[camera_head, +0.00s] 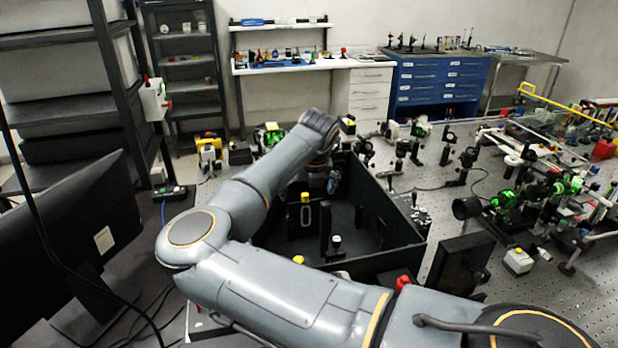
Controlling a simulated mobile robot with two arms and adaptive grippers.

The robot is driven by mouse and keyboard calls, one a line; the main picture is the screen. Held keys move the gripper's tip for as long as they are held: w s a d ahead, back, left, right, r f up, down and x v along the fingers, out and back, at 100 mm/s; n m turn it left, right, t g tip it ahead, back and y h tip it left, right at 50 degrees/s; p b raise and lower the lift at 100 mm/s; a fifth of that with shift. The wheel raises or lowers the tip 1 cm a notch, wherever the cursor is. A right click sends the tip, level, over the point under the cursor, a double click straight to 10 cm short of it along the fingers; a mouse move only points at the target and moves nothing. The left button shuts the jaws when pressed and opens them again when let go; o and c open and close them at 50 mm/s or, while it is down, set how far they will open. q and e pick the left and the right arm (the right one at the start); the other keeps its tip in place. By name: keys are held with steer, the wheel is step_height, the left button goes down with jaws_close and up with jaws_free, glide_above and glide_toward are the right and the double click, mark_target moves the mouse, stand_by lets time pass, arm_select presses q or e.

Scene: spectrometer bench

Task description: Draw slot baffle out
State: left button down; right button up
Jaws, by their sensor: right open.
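The slot baffle (305,214) appears to be the small dark upright plate with a yellow top tab and a pale oval slot, standing inside the open black box (385,258). My right arm reaches across the box from the lower right and bends back over its left side. My right gripper (333,187) hangs over the box's far part, just beyond and right of the baffle's yellow tab. It is small and partly hidden by its wrist; it is open and seems apart from the baffle. My left gripper is out of view.
Inside the box stand a dark post (325,228) and a small white-topped mount (336,243). A black panel (460,264) stands right of the box. Optics crowd the perforated bench (440,205) on the right. A monitor (75,240) stands at left.

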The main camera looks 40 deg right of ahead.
mark_target(306, 200)
steer(key=shift+p+x, duration=0.45)
steer(key=shift+x, duration=2.75)
steer(key=c, duration=1)
